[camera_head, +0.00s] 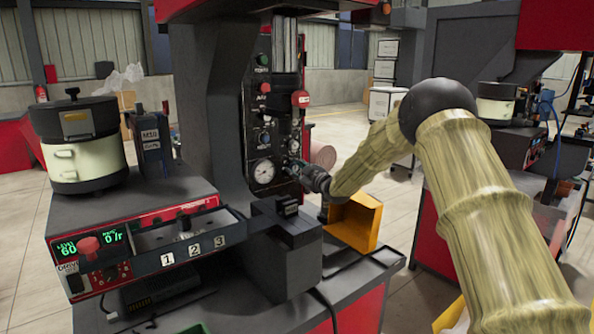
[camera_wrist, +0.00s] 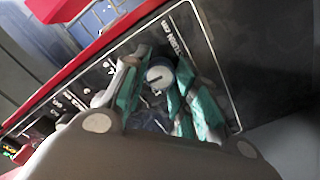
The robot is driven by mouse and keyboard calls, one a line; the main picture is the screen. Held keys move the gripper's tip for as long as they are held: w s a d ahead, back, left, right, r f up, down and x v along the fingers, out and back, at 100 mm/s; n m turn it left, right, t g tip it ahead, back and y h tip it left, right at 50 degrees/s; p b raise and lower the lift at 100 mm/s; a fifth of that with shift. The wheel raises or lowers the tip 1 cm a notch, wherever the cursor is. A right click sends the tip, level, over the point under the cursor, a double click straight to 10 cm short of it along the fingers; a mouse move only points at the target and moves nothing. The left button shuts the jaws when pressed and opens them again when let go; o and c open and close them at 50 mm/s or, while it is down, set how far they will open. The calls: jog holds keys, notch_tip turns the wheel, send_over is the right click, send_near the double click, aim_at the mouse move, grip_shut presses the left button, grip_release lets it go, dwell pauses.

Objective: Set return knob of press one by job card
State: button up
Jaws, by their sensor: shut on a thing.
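The press (camera_head: 207,80) stands in the middle of the head view, with a dark panel of knobs, buttons and a round gauge (camera_head: 264,171) on its column. My gripper (camera_head: 302,168) is at the lower right of this panel, small and dark there. In the wrist view, a round grey knob with a pointer mark (camera_wrist: 159,75) sits beside lettering partly readable as "RETURN". The teal-padded fingers of my gripper (camera_wrist: 160,88) are closed around this knob from both sides. The scale around the knob is mostly hidden by the fingers. I cannot read a job card in either view.
A yellow bin (camera_head: 352,222) is below my forearm. A feeder bowl (camera_head: 82,145) stands at the left on a red control unit (camera_head: 95,245) with green digits. A numbered tray (camera_head: 195,248) is in front of the press. Another machine stands at the right.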

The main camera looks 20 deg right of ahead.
jog(key=m+p, duration=0.2)
jog(key=m, duration=0.2)
jog(key=shift+d+r+m, duration=0.1)
jog(key=shift+m, duration=0.2)
jog(key=shift+m+p, duration=0.75)
jog(key=shift+m, duration=0.95)
jog(key=o, duration=1.1)
jog(key=shift+c, duration=0.2)
jog(key=v, duration=1.2)
jog(key=shift+d, duration=0.15)
